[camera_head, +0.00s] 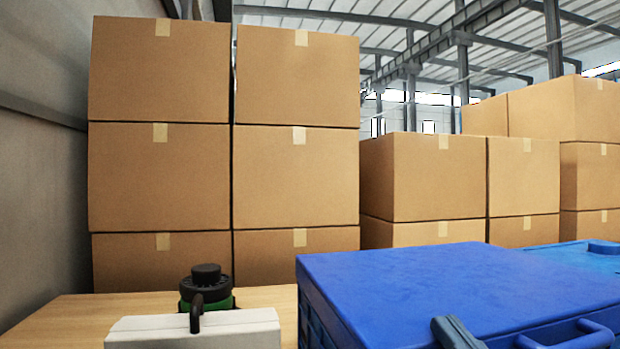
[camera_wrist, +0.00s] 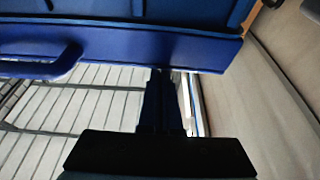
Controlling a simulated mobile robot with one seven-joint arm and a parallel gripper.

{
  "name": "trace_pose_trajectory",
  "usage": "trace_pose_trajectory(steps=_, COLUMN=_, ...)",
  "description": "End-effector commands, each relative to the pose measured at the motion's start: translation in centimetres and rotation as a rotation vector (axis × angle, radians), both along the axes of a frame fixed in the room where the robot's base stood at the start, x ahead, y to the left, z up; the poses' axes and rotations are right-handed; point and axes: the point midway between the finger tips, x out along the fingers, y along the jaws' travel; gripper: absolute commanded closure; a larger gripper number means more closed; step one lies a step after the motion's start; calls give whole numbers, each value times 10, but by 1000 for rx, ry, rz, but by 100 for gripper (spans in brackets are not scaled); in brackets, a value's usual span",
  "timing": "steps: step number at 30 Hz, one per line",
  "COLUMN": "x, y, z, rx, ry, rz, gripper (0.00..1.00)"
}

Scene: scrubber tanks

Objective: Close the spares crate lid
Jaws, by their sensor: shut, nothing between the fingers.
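The spares crate's blue lid (camera_head: 410,285) lies across the top of the blue crate (camera_head: 318,318) at the lower right of the head view, looking flat or nearly so. I cannot tell whether its near edge is fully seated. A blue handle (camera_head: 570,338) is at the near edge. In the wrist view, the blue rim (camera_wrist: 180,50) runs across the top with a handle (camera_wrist: 55,68) at left. My gripper (camera_wrist: 160,75) is shut and empty, its tips at or just below that rim; contact is unclear. A grey piece (camera_head: 458,333) at the near edge cannot be identified.
A wooden top (camera_head: 60,312) carries a green and black capped item (camera_head: 206,285). A white box-like thing (camera_head: 195,330) with a black hook stands in front. Stacked cartons (camera_head: 295,180) stand behind. Grey slats (camera_wrist: 80,115) show below the rim.

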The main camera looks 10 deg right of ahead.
Motion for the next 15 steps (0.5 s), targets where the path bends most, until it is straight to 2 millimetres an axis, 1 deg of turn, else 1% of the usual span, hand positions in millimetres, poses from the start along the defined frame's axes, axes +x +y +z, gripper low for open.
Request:
trace_pose_trajectory(steps=1, x=0, y=0, z=-7, rx=1, ry=-7, rz=1, gripper=100)
trace_pose_trajectory(steps=3, x=0, y=1, z=-9, rx=1, ry=-14, rz=2, gripper=100)
trace_pose_trajectory(steps=15, x=1, y=0, z=-14, rx=5, ry=-17, rz=2, gripper=100)
